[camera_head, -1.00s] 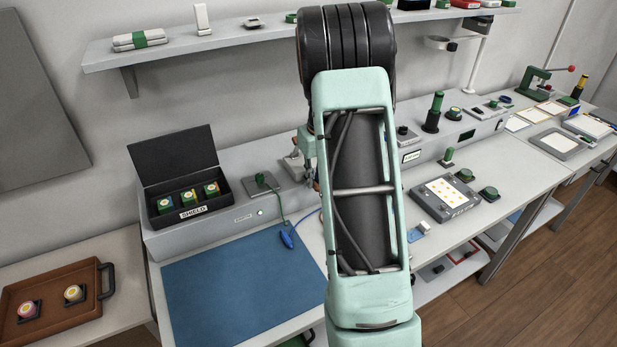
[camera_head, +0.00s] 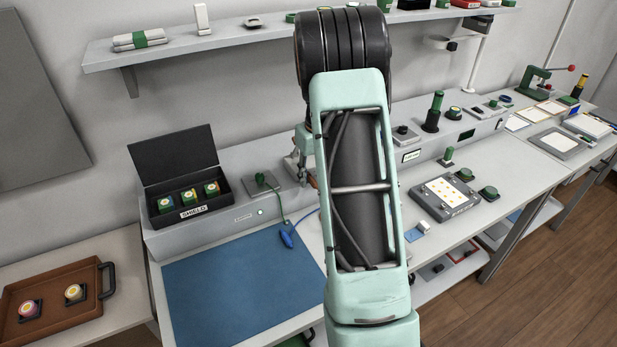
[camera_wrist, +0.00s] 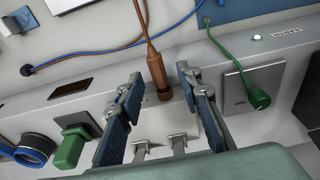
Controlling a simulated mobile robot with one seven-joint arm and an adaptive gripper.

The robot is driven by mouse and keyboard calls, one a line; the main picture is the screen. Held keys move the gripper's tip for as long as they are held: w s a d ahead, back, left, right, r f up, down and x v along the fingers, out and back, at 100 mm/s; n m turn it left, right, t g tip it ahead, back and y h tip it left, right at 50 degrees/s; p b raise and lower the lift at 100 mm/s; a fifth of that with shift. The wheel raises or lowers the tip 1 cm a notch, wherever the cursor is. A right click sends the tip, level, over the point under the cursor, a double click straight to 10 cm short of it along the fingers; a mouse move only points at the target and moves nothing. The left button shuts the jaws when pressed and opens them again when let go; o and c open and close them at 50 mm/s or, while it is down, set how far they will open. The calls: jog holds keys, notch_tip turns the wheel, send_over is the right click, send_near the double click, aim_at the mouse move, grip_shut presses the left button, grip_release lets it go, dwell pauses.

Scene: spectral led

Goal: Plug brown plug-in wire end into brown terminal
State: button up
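The brown plug-in wire end (camera_wrist: 154,68) stands roughly upright between my fingers in the wrist view, with its brown wire (camera_wrist: 141,18) running up out of the picture. Its lower tip meets a dark brown ring-shaped socket (camera_wrist: 165,95), which looks like the brown terminal. The plug appears seated there, but I cannot tell how deep. My gripper (camera_wrist: 158,74) is open, with blue-padded fingers on either side of the plug and a visible gap to each. In the head view my arm hides the plug and terminal.
A green plug (camera_wrist: 257,97) sits on a grey plate to the right, and a green knob (camera_wrist: 73,147) stands at left. A blue plug (camera_head: 287,239) lies by the blue mat (camera_head: 235,285). The black shield box (camera_head: 190,205) stands open on the ledge.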

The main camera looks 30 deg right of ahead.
notch_tip(320, 180, up, 12)
jog(key=s, duration=0.1)
jog(key=shift+s, duration=0.4)
dwell(0.3)
